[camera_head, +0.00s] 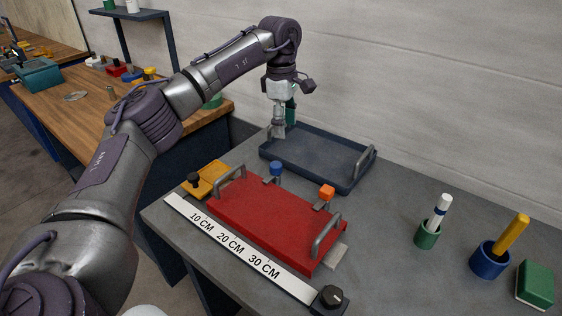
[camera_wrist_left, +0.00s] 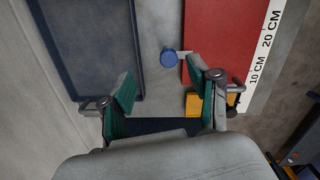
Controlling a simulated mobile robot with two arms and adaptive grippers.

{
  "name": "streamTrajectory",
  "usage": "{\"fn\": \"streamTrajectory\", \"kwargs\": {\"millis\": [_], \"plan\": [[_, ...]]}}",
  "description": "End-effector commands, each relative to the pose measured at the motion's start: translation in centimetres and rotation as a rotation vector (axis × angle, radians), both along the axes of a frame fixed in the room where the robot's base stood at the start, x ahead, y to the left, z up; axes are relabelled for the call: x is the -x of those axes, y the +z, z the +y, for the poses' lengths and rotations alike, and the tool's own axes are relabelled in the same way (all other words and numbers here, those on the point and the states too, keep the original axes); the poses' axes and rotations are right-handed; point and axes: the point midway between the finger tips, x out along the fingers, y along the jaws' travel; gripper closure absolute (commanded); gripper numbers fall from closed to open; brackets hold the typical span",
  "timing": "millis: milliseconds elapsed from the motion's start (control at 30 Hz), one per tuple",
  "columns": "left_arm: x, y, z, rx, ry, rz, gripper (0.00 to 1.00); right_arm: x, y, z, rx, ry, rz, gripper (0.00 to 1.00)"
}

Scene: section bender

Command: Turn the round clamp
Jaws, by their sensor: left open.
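A blue round clamp (camera_head: 276,168) stands at the back edge of the red plate (camera_head: 262,218). In the left wrist view the blue round clamp (camera_wrist_left: 168,57) lies beyond the fingertips, beside the red plate (camera_wrist_left: 217,40). My left gripper (camera_head: 284,126) hangs over the near left end of the dark tray, behind and above the clamp, not touching it. In the left wrist view its green-padded fingers (camera_wrist_left: 160,88) are spread apart with nothing between them. My right gripper is not in view.
The dark tray (camera_head: 348,187) lies behind the plate. A yellow block (camera_head: 212,173) with a black knob is at the left. Cups (camera_head: 427,236) stand at the right.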

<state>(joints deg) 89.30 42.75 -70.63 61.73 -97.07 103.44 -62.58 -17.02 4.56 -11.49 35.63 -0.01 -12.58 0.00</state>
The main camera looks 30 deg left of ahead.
Motion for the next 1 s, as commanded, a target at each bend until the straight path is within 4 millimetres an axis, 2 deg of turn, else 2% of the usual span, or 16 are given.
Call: {"fn": "streamTrajectory", "kwargs": {"millis": [33, 100, 233, 700, 833, 1000], "plan": [[0.4, 0.6, 1.3, -0.031, 0.013, 0.015, 0.39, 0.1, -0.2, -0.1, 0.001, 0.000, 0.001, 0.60], [0.8, 0.9, 2.3, -0.054, 0.021, 0.031, 0.39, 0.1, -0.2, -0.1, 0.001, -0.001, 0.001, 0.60], [1.0, -0.2, 2.6, -0.062, 0.023, 0.040, 0.39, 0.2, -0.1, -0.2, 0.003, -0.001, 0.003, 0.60], [1.0, -9.6, 2.4, -0.058, 0.023, 0.039, 0.39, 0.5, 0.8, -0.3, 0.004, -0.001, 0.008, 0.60], [1.0, -11.3, 2.4, -0.058, 0.023, 0.038, 0.39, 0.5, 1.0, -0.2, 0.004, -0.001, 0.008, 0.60], [1.0, -12.4, 2.3, -0.057, 0.022, 0.036, 0.39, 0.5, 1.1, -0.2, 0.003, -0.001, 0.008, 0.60]]}}
